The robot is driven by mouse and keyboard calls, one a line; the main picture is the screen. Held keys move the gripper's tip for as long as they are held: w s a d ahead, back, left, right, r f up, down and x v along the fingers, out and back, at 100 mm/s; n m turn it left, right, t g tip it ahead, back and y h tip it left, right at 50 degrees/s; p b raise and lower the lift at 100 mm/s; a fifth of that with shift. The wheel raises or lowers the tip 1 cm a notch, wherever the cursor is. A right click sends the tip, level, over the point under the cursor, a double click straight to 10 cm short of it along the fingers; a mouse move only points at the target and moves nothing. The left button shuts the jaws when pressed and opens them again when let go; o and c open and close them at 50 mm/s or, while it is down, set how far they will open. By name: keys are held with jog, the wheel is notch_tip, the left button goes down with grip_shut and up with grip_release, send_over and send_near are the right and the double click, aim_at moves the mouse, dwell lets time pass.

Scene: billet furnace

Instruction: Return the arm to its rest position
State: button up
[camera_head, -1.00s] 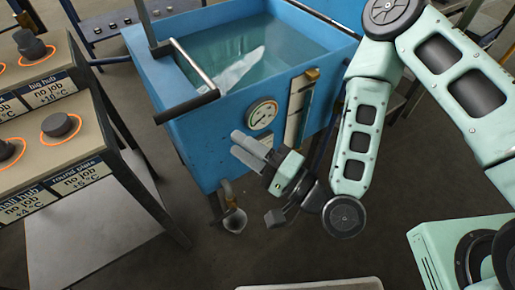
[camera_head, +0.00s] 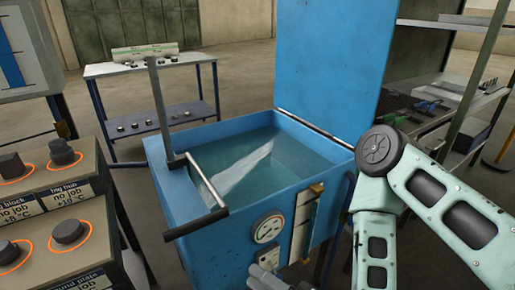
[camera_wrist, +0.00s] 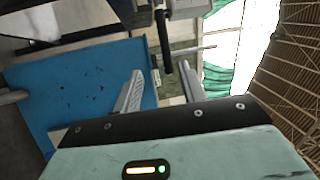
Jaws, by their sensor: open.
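My gripper shows in the wrist view (camera_wrist: 160,88) with its two fingers apart and nothing between them. My pale green arm (camera_head: 400,215) comes in from the right and bends at a dark round joint near the tank's right corner. Its lower part runs out of the bottom of the picture. I cannot tell whether the gripper touches the tank.
The tank holds water, and its blue lid (camera_head: 330,60) stands raised. A black-ended handle (camera_head: 197,222) juts over its front left. A low table (camera_head: 150,70) is behind; shelving (camera_head: 470,100) stands at right.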

jog(key=w+d+r+n+g+h+p, duration=0.1)
jog(key=d+r+n+g+h+p, duration=0.55)
jog(key=r+n+g+h, duration=0.5)
jog(key=s+d+r+n+h+p, duration=0.2)
jog(key=s+d+r+h+p, duration=0.1)
jog(key=s+d+r, duration=0.3)
notch_tip(320, 180, up, 4)
jog(key=shift+s+d+f+h, duration=0.1)
jog(key=shift+s+d+h, duration=0.1)
jog(key=shift+s+h, duration=0.7)
jog(key=shift+s+y, duration=0.25)
